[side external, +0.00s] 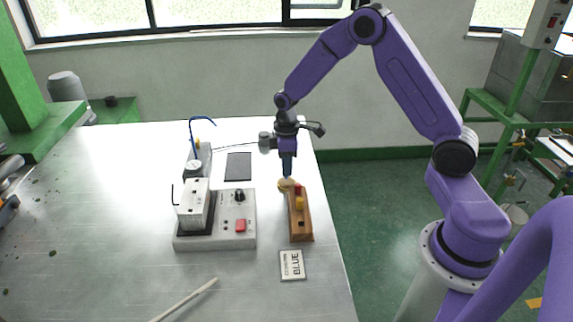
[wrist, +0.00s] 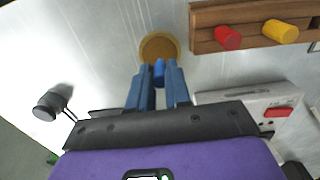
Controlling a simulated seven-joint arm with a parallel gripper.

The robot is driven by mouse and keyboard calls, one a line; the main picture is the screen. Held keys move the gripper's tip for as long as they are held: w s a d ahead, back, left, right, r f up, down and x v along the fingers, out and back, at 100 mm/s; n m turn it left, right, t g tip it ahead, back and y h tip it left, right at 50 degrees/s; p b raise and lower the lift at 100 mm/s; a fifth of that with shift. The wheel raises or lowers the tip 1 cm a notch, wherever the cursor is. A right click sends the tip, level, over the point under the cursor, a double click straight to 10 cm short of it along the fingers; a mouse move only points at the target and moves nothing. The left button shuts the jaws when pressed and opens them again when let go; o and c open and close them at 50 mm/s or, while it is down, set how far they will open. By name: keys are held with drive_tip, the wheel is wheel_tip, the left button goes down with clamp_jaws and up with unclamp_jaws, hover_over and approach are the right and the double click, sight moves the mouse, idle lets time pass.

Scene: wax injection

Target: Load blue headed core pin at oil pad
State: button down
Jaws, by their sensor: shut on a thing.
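My gripper (side external: 288,176) points straight down at the far end of the wooden pin rack (side external: 302,231). In the wrist view its blue fingers (wrist: 159,72) are shut on the blue headed core pin (wrist: 158,73), whose blue head shows between the fingertips. The round tan oil pad (wrist: 158,46) lies just beyond the fingertips in that view. The pad also shows in the side view (side external: 283,185), close under the fingers. I cannot tell whether the pin touches the pad. The pin's shaft is hidden.
The rack holds a red pin (wrist: 228,38) and a yellow pin (wrist: 280,32). A grey machine (side external: 216,241) with a red button and white mould block (side external: 194,205) stands left of the rack. A card reading BLUE (side external: 292,264) lies in front. A pale stick (side external: 185,299) lies near the front.

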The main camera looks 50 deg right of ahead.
drive_tip(key=shift+f, duration=0.7)
idle(1.5)
drive_tip(key=shift+r, duration=0.1)
drive_tip(key=shift+r, duration=3.5)
